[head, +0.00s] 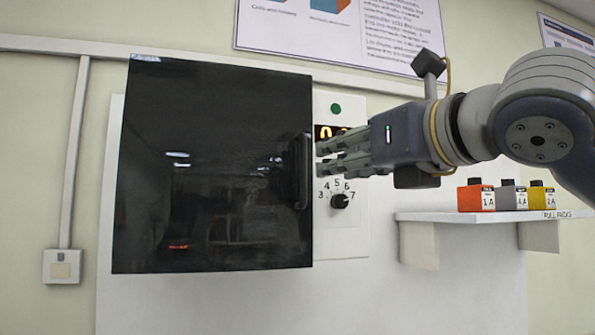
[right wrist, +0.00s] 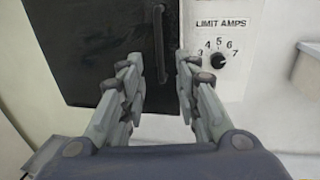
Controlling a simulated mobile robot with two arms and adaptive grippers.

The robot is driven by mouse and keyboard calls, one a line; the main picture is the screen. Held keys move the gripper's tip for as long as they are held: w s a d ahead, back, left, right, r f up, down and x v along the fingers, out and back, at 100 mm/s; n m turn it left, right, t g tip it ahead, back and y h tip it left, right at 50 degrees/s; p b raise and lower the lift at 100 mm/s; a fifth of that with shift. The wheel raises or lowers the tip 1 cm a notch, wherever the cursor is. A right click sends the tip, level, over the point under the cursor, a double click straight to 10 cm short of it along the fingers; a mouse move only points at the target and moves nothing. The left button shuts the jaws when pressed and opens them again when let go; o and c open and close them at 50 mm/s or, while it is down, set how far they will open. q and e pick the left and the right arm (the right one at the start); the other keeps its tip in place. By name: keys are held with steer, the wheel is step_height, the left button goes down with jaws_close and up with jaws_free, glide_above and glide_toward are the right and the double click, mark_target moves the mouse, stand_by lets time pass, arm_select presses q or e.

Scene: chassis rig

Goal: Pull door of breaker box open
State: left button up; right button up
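The breaker box door (head: 215,170) is a glossy black panel on the wall. It looks shut. Its dark vertical handle (head: 303,172) is at the door's right edge. In the head view my right gripper (head: 318,157) comes in from the right, with its fingertips close to the handle. I cannot tell from these views whether a finger touches the handle. My left gripper is not in view.
A white panel (head: 348,228) with a dial (head: 339,201) marked LIMIT AMPS is right of the door, partly behind my gripper. A wall switch (head: 62,267) is at the lower left.

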mark_target(304, 166)
steer(key=p+x, duration=0.2)
steer(key=x, duration=0.6)
steer(key=shift+w+a+r, duration=0.1)
steer(key=shift+w+a, duration=0.1)
steer(key=shift+w, duration=0.2)
steer(key=shift+c, duration=0.8)
steer(key=c, duration=0.4)
jaws_close()
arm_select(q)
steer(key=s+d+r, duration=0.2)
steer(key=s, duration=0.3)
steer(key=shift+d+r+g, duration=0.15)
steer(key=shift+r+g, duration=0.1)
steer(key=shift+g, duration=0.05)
arm_select(e)
steer(key=shift+a, duration=0.1)
